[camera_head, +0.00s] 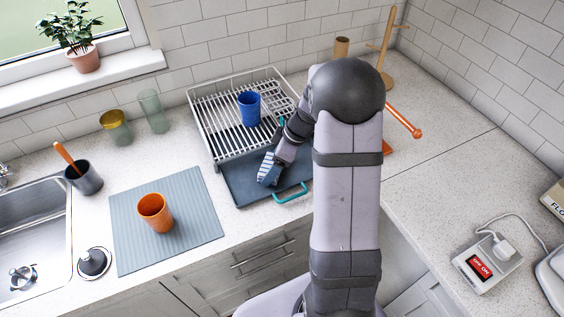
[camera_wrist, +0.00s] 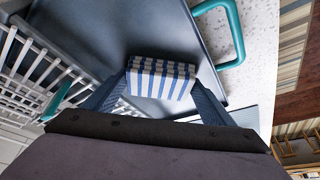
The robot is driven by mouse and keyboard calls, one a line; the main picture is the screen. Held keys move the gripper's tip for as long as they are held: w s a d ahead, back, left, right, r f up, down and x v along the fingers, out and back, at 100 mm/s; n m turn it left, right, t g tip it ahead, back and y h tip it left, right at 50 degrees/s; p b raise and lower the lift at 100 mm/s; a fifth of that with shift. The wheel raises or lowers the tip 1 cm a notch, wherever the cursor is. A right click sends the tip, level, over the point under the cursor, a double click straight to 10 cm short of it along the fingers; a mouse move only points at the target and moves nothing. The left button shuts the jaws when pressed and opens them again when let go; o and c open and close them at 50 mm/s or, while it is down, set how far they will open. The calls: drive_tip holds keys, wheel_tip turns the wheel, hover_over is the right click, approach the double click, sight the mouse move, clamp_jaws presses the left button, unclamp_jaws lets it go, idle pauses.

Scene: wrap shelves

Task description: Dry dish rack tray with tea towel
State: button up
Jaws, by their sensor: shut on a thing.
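The dish rack tray (camera_head: 238,184) is a dark grey tray pulled out in front of the white wire dish rack (camera_head: 205,122). It has a teal handle (camera_head: 291,194) at its front, which also shows in the wrist view (camera_wrist: 232,30). My gripper (camera_head: 270,172) is over the tray. In the wrist view its fingers are shut on the folded blue-and-white striped tea towel (camera_wrist: 160,78). The towel is at the tray's surface (camera_wrist: 105,30); I cannot tell how firmly it touches. My arm hides part of the tray's right side.
A blue cup (camera_head: 249,108) stands in the rack. An orange cup (camera_head: 155,212) stands on a grey-blue mat (camera_head: 188,240) to the left. Two glasses (camera_head: 153,110) stand behind it. An orange-handled tool (camera_head: 404,120) lies right of my arm. The right counter is partly clear.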

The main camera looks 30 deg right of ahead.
sight(298, 164)
drive_tip(key=shift+a+f+b, duration=0.1)
drive_tip(key=shift+a+b, duration=0.55)
drive_tip(key=shift+a, duration=2.5)
drive_tip(key=shift+f+b, duration=0.2)
drive_tip(key=shift+b, duration=0.3)
drive_tip(key=shift+d+r, duration=0.2)
drive_tip(key=shift+d, duration=0.05)
drive_tip(key=shift+d+b, duration=1.05)
drive_tip(key=shift+d, duration=5.8)
drive_tip(key=shift+d+r, duration=0.2)
drive_tip(key=shift+r, duration=0.1)
drive_tip(key=shift+r+p, duration=0.5)
drive_tip(key=shift+r, duration=0.35)
wheel_tip(298, 164, up, 6)
drive_tip(key=p, duration=0.3)
